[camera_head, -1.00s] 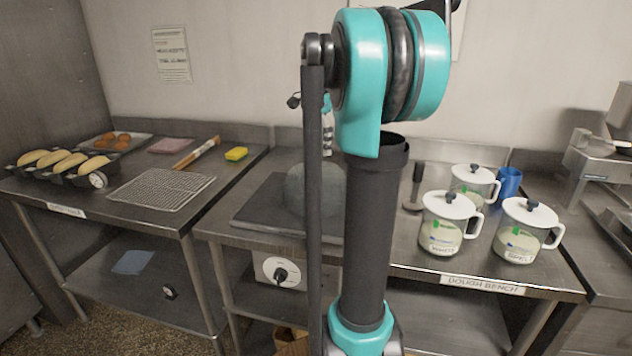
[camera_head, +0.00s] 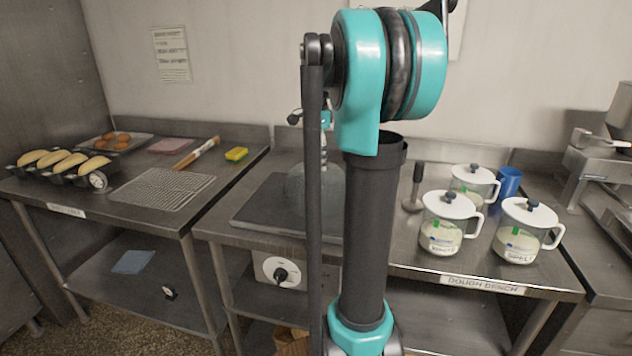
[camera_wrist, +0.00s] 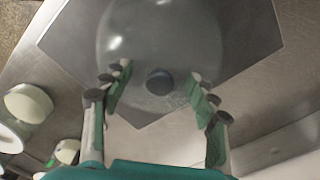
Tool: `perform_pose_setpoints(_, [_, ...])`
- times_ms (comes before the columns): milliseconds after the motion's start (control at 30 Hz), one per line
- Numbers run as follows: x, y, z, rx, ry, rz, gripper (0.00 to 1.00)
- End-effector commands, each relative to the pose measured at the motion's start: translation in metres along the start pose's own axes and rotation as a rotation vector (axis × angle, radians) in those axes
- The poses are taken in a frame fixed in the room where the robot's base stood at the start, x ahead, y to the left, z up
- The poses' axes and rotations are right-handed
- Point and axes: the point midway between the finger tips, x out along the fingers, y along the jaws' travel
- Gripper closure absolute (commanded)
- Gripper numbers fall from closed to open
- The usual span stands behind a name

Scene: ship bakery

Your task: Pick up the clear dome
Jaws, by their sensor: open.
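The clear dome (camera_head: 300,188) stands on a dark square board (camera_head: 262,215) on the middle bench, partly hidden behind my arm in the head view. In the wrist view the dome (camera_wrist: 165,35) fills the upper middle, a see-through round shape with a dark knob (camera_wrist: 159,82) on it. My gripper (camera_wrist: 160,98) is open there, with one finger on each side of the knob. I see a gap between the knob and both fingers. In the head view my arm hides most of the gripper.
White-lidded jars (camera_head: 450,222) with handles, a blue mug (camera_head: 508,182) and a dark utensil (camera_head: 415,188) stand right of the dome. The left bench holds a wire rack (camera_head: 162,188), loaves (camera_head: 65,162) and a yellow sponge (camera_head: 236,154). A wall rises behind the benches.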

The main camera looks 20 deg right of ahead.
Motion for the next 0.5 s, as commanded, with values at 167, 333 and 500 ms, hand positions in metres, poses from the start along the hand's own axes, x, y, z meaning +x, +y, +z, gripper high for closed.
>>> perform_pose_setpoints(167, [0.0008,0.0002,0.0001,0.0,0.0,0.0,0.71])
perform_pose_setpoints(333, [0.0015,0.0001,0.0001,0.0,0.0,0.0,0.92])
perform_pose_setpoints(500, [0.0024,-0.0002,0.0002,0.0,0.0,-0.001,1.0])
